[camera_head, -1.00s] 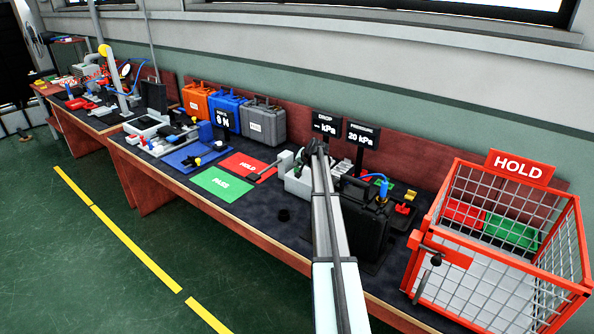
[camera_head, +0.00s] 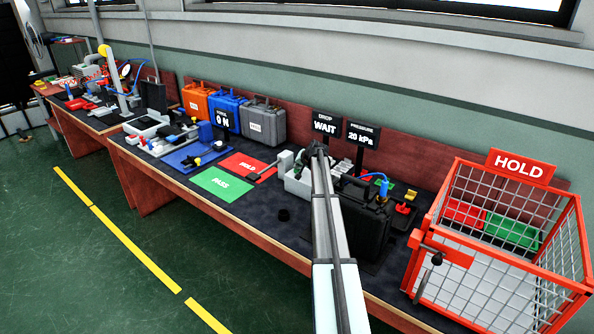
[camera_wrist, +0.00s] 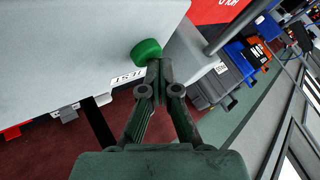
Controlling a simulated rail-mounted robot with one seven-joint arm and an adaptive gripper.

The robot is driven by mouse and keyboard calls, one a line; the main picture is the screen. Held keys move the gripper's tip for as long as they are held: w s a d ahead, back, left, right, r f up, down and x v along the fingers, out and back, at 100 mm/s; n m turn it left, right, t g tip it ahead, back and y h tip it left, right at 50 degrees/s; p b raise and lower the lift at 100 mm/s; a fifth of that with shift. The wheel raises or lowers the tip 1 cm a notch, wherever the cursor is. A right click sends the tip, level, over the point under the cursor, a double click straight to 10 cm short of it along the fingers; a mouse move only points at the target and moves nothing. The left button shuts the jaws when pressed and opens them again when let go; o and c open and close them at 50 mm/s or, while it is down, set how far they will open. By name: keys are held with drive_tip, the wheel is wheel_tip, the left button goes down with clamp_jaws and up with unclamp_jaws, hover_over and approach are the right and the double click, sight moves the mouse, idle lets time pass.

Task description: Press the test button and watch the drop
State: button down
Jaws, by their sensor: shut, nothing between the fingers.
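The green test button (camera_wrist: 146,52) sticks out of a light grey housing (camera_wrist: 85,45), beside a white label reading TEST (camera_wrist: 128,79). My gripper (camera_wrist: 158,68) is shut and empty, its fingertips right at the button's edge; I cannot tell whether they still touch. In the head view my gripper (camera_head: 317,150) is at the grey test unit (camera_head: 297,181), and my arm hides part of it and the button. The drop display (camera_head: 326,124) reads WAIT. The pressure display (camera_head: 362,134) reads 20 kPa.
A black case (camera_head: 366,220) stands right of my arm, with a red wire HOLD cage (camera_head: 440,262) beyond it. A green PASS mat (camera_head: 222,184) and a red HOLD mat (camera_head: 245,165) lie left on the bench. Orange, blue and grey cases stand behind.

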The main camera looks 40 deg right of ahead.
idle(0.5)
drive_tip(key=shift+r, duration=0.85)
drive_tip(key=shift+r, duration=0.15)
drive_tip(key=shift+r+p, duration=0.85)
drive_tip(key=shift+r, duration=1.55)
